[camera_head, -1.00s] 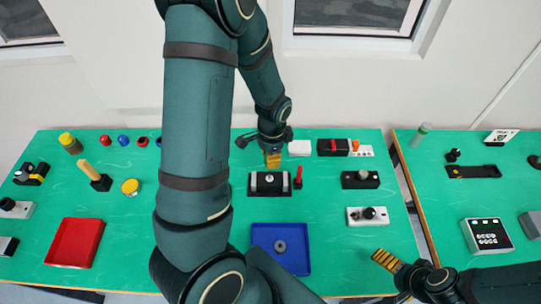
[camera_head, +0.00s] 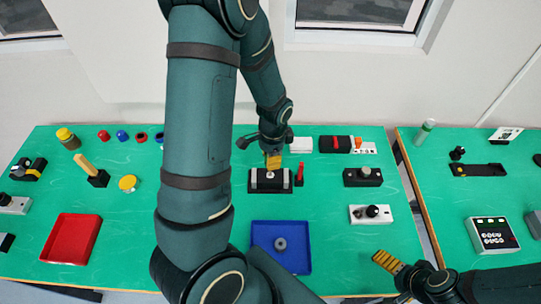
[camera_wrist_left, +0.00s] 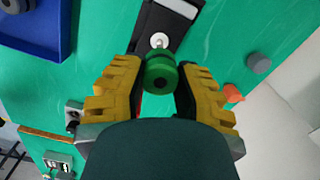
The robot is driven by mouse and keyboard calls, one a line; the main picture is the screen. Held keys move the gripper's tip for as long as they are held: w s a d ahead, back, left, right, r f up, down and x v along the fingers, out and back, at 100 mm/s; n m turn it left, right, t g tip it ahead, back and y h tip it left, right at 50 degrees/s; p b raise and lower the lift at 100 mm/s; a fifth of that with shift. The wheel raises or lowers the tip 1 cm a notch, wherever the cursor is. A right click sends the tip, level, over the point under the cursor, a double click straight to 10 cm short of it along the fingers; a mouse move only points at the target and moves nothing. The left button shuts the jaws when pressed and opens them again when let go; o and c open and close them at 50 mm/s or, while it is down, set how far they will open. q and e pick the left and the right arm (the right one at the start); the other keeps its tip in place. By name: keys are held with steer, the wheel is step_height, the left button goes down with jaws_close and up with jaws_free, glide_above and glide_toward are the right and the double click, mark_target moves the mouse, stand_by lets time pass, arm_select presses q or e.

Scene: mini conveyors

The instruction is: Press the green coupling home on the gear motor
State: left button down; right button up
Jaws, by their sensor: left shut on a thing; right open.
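The gear motor (camera_head: 285,180) is a grey and black block on the green table, right of my left upper arm. It also shows in the left wrist view (camera_wrist_left: 150,22), with a pale round shaft end. The green coupling (camera_wrist_left: 161,73) is between the yellow fingers of my left gripper (camera_wrist_left: 160,88), which is shut on it. The coupling appears just beside the shaft end; I cannot tell whether they touch. In the head view my left gripper (camera_head: 273,161) is at the motor's far edge and hides the coupling. My right gripper (camera_head: 387,261) is open and empty near the front edge.
A blue tray (camera_head: 300,263) with a grey ring lies in front of the motor. A red upright piece (camera_head: 300,174) stands close at the motor's right. A red tray (camera_head: 68,256) lies at the left. Black and white devices stand at the right, with clear table between.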

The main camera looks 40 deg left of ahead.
mark_target(270, 172)
arm_select(q)
steer(key=shift+f+b, duration=1.1)
steer(key=shift+f, duration=0.45)
arm_select(e)
steer(key=shift+f, duration=1.5)
steer(key=shift+f, duration=0.1)
arm_select(q)
steer(key=shift+s+a+f+b, duration=0.15)
steer(key=shift+f+b, duration=0.65)
arm_select(e)
steer(key=shift+s+a+f, duration=0.1)
steer(key=shift+f, duration=0.6)
arm_select(q)
steer(key=shift+r, duration=0.35)
arm_select(e)
steer(key=shift+r, duration=0.25)
